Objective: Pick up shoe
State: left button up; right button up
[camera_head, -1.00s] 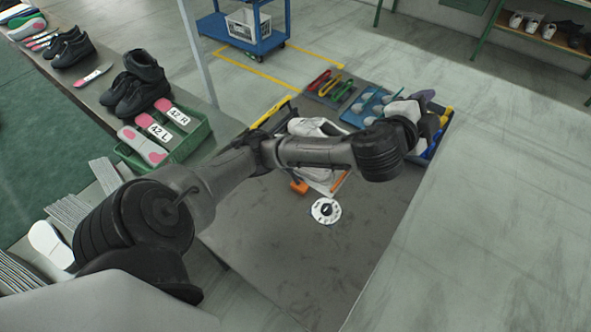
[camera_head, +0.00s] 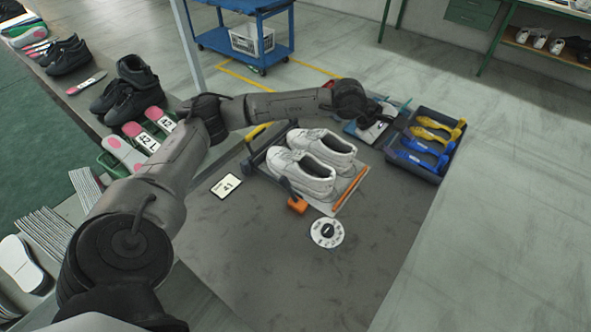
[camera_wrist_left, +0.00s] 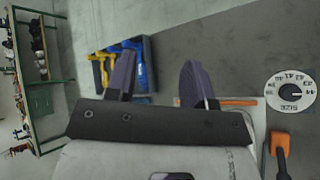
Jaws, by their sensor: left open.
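A pair of white sneakers stands side by side on the table: the left-hand shoe (camera_head: 300,172) and the right-hand shoe (camera_head: 325,150). They sit on a measuring board with an orange edge strip (camera_head: 350,191) and an orange knob (camera_head: 297,205). My left gripper (camera_head: 383,124) is beyond and to the right of the shoes, apart from them, partly hidden by its wrist. In the left wrist view its two dark fingers (camera_wrist_left: 158,75) are apart with nothing between them. No shoe can be made out there. My right gripper is not in view.
A dark tray (camera_head: 432,176) of yellow and blue shoe forms lies right of the shoes. A size dial (camera_head: 326,233) and a 41 card (camera_head: 227,185) lie nearby. Black shoes (camera_head: 130,92) stand on the left bench. The table's front is clear.

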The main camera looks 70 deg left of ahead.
pick_arm(q)
jog(key=s+a+f+m+g+y, duration=0.5)
jog(key=s+a+f+m, duration=0.1)
jog(key=a, duration=0.1)
jog(key=m+g+y, duration=0.2)
jog(key=m+g, duration=0.1)
jog(key=m, duration=0.2)
send_over(332, 179)
jog(key=shift+m, duration=0.3)
jog(key=f, duration=0.3)
jog(key=f+b, duration=0.1)
jog(key=f, duration=0.5)
jog(key=shift+w+a+b, duration=0.35)
jog(key=shift+a+f+b, duration=0.2)
jog(key=shift+f+b, duration=0.5)
jog(key=shift+f, duration=2.05)
grip_shut()
